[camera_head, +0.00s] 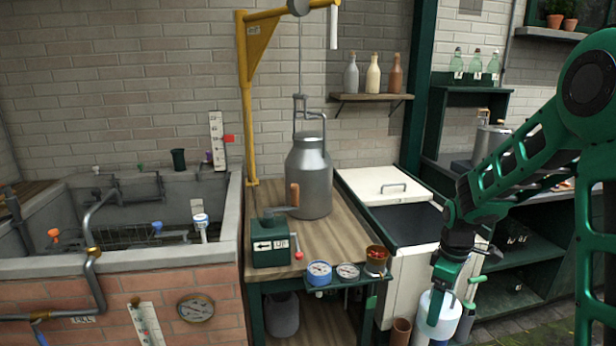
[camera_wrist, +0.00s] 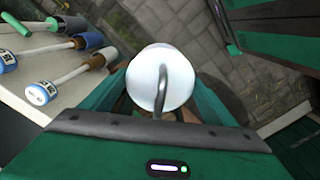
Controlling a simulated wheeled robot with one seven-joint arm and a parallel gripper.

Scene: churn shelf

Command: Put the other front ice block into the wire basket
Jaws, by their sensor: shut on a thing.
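My gripper (camera_head: 452,308) is at the lower right in the head view, beside the white chest (camera_head: 398,288). It is shut on a white, rounded cylinder (camera_head: 425,312) that hangs upright at the chest's front. In the wrist view the cylinder (camera_wrist: 160,72) shows a pale round end and a dark curved metal loop, between the green fingers. I cannot tell for sure that it is an ice block. The chest has a white lid (camera_head: 383,184) with a handle and a dark section beside it. A wire grid (camera_head: 130,238) shows inside the brick-fronted tank; I cannot tell whether it is the wire basket.
A metal churn (camera_head: 309,178) stands on the wooden bench (camera_head: 345,218), with a green winch box (camera_head: 270,246) in front. Gauges (camera_head: 319,273) and a cup of red things (camera_head: 376,259) sit on a small ledge. Green shelving (camera_head: 525,262) stands at the right.

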